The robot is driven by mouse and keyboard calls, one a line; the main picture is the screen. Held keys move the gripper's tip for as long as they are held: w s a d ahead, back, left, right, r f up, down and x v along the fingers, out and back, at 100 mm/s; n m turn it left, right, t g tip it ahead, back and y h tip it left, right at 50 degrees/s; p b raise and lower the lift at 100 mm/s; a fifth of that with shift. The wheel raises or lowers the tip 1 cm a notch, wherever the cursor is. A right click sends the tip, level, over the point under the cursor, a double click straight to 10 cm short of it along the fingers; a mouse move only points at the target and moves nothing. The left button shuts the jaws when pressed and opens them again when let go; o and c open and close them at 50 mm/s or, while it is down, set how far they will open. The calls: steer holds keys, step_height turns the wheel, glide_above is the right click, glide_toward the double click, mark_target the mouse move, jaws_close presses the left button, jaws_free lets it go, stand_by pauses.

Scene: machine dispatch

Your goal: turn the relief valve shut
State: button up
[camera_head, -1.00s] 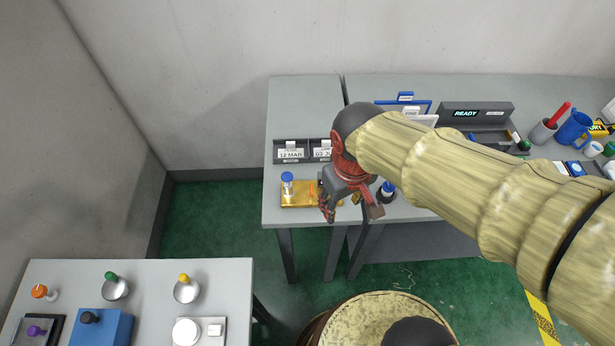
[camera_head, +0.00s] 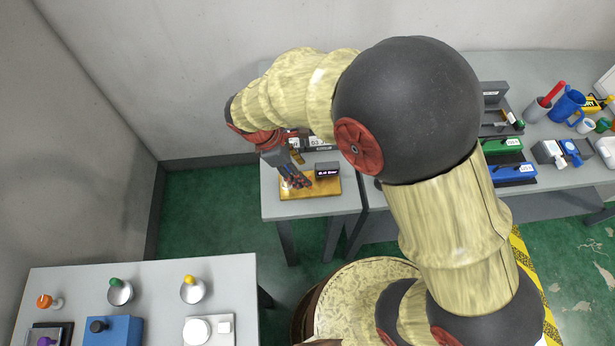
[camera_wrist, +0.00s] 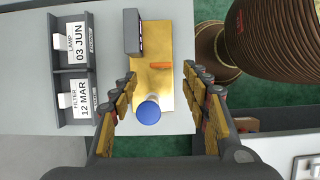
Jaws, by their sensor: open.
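A brass plate (camera_head: 327,187) lies at the front left of the back table; it also shows in the wrist view (camera_wrist: 158,90). On it stand a blue round knob (camera_wrist: 148,113), an orange lever-like piece (camera_wrist: 161,65) and a small dark display box (camera_head: 327,170) whose reading I cannot make out for certain. No label shows which part is the relief valve. My gripper (camera_head: 296,181) is open over the plate's left part. In the wrist view its fingers (camera_wrist: 160,78) lie either side of the blue knob, with nothing between them seen touching. In the head view the gripper hides the knob.
A dark holder (camera_wrist: 89,80) with cards reading LAMP 03 JUN and FILTER 12 MAR stands beside the plate. The front left table (camera_head: 150,270) carries knobs and a blue box (camera_head: 112,330). Trays, a red pen and a blue mug (camera_head: 567,104) fill the back table's right.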

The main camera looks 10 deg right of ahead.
steer(key=x, duration=0.6)
steer(key=shift+s+b, duration=0.1)
steer(key=shift+b, duration=0.3)
steer(key=shift+c, duration=1.2)
steer(key=c, duration=0.9)
